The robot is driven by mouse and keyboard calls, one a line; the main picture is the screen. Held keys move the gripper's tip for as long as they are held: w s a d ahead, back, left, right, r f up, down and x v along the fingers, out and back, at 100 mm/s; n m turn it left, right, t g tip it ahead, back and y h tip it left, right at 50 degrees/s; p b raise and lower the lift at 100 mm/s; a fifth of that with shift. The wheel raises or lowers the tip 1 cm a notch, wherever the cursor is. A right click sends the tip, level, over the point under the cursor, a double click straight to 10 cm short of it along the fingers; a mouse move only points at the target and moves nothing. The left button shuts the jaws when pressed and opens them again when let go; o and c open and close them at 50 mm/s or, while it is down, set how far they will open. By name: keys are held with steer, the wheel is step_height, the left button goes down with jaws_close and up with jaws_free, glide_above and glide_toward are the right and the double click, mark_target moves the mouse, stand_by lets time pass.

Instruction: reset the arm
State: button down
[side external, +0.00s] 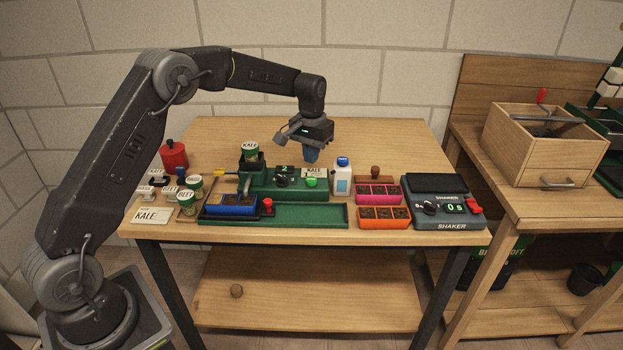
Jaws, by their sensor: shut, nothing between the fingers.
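My gripper (312,156) hangs over the back middle of the wooden table, pointing down above the green machine. My dark arm rises at the left and reaches across to the right. The green machine (285,193) stands below, with a green-lidded KALE jar (251,152) on its left part and a KALE label (314,172) at its right. The gap between my fingertips and the machine is hard to judge from this angle.
A white bottle (343,181) stands close to the right of my gripper. A blue tray (230,205), pink tray (378,195) and orange tray (384,218) are in front. The shaker (443,224) is right; a red canister (174,156) and jars (187,201) are left. The table's back is clear.

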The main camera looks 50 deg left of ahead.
steer(key=shift+r, duration=0.75)
steer(key=shift+r, duration=0.15)
steer(key=s+d+r+m+t, duration=0.1)
steer(key=s+d+r, duration=0.2)
steer(key=s+r, duration=0.4)
steer(key=s+d+r+t, duration=0.2)
steer(key=s+d+r, duration=0.2)
steer(key=s+r, duration=0.35)
steer(key=s+d+f+m+t, duration=0.1)
steer(key=s, duration=0.9)
steer(key=s+d+f+m+t, duration=0.1)
steer(key=s+d, duration=0.1)
steer(key=s, duration=0.8)
steer(key=shift+d+f+t, duration=0.3)
steer(key=shift+f, duration=0.05)
